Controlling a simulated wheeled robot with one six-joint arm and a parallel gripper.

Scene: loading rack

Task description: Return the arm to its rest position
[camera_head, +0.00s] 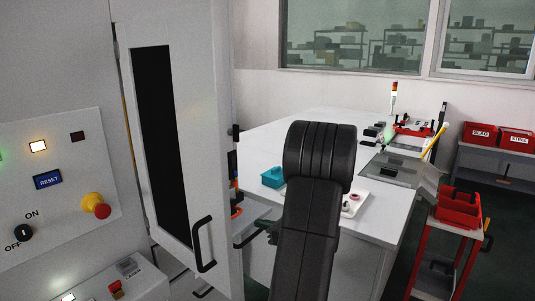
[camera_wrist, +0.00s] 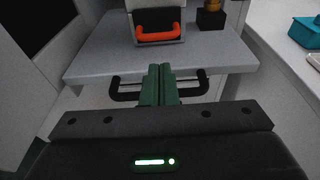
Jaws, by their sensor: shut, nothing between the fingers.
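My gripper (camera_wrist: 159,85) shows in the wrist view with its two green fingers pressed together and nothing between them. It points toward a grey shelf or drawer top with a black handle (camera_wrist: 130,90) at its front edge. The fingers overlap the middle of that handle in the picture; I cannot tell whether they touch it. In the head view my dark arm rises in the middle and hides part of the white bench.
A white cabinet with a door handle (camera_head: 201,245) and a control panel (camera_head: 50,180) stands at left. A white bench (camera_head: 270,135) holds a teal box (camera_head: 272,177). A red cart (camera_head: 448,228) stands at right. An orange-handled box (camera_wrist: 158,30) sits on the shelf.

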